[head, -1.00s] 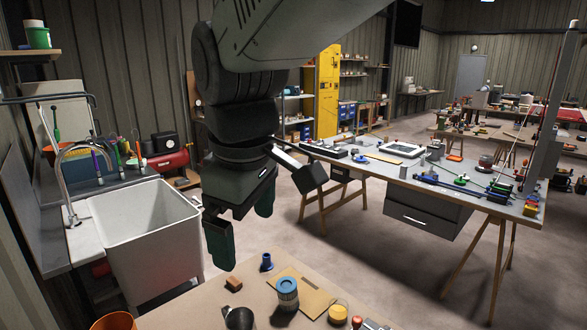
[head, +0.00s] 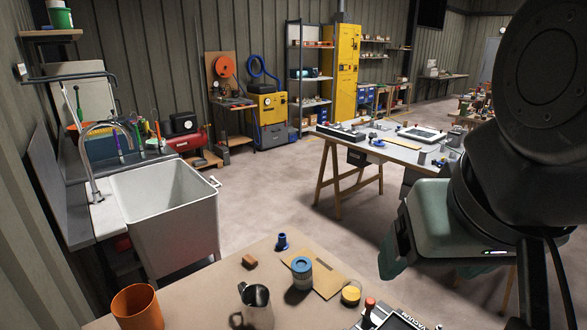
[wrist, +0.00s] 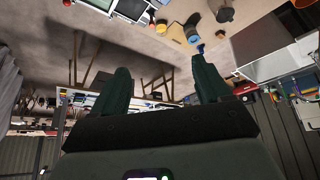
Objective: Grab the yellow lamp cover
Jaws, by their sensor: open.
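A small round yellow piece with a pale top, which looks like the yellow lamp cover (head: 351,293), stands on the near tan bench (head: 215,290), right of a cardboard sheet. A small yellow shape (wrist: 161,27) near the top of the wrist view looks like it. My gripper is at the right of the head view, above and right of the yellow piece and clearly apart from it. In the wrist view my gripper (wrist: 163,82) has its two dark green fingers spread, with nothing between them. The head view shows the fingers only partly.
Close to the yellow piece are a blue-lidded jar (head: 302,273), the cardboard sheet (head: 327,284) and a black device with a red knob (head: 370,306). A metal mug (head: 257,305), orange cup (head: 138,308), brown block (head: 249,261) and blue fitting (head: 282,242) stand further left.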

